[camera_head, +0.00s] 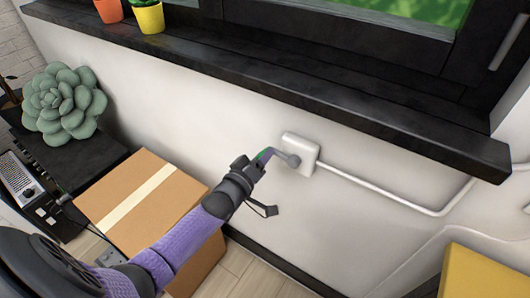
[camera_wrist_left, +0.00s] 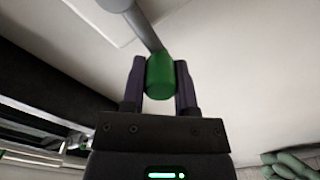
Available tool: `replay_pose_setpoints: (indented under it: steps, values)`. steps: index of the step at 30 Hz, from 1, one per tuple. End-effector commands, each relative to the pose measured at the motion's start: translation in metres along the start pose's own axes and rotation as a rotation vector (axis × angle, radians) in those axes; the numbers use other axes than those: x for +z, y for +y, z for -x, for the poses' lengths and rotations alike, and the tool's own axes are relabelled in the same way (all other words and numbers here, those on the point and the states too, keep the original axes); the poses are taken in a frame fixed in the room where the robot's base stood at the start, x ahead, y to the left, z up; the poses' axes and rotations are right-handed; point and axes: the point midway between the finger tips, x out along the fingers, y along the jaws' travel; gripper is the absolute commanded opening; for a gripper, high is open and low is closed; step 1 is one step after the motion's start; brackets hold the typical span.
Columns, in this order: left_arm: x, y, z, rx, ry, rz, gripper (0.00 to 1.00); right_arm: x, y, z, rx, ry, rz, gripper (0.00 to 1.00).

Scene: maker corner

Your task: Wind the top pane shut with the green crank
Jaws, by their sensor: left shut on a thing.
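The green crank handle (camera_wrist_left: 160,76) sits between the two fingers of my left gripper (camera_wrist_left: 160,84) in the left wrist view, and the gripper is shut on it. In the head view my left gripper (camera_head: 258,163) is at the wall, and only a sliver of green shows there. The grey crank arm (camera_head: 284,155) runs from the handle to a white wall box (camera_head: 301,153). The window (camera_head: 400,15) shows only its lower part, with dark frame and green outside. The top pane is out of view. My right gripper is not in view.
A dark window sill (camera_head: 300,92) juts out above the crank, with an orange pot (camera_head: 108,10) and a yellow pot (camera_head: 149,18) on it. A cardboard box (camera_head: 140,205) stands below my left arm. A white conduit (camera_head: 380,196) runs right from the wall box.

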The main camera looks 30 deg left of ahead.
Motion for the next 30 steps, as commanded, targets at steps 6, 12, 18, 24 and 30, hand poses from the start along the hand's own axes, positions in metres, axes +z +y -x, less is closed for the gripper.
replay_pose_setpoints:
  steps: [6, 12, 18, 24, 30]
  values:
    - [0.012, -0.013, 0.000, -0.004, -0.005, 0.203, 0.00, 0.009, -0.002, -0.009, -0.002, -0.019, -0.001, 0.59]
    - [0.022, -0.021, 0.001, -0.006, -0.007, 0.385, 0.00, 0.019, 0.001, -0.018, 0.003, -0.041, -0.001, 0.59]
    - [0.031, -0.026, 0.001, -0.005, -0.007, 0.544, 0.00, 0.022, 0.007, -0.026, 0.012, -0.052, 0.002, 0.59]
    - [0.038, -0.028, 0.001, -0.005, -0.007, 0.662, 0.00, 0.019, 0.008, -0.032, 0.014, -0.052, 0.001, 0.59]
    - [0.042, -0.028, 0.001, -0.006, -0.008, 0.734, 0.00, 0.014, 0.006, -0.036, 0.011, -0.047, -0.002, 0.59]
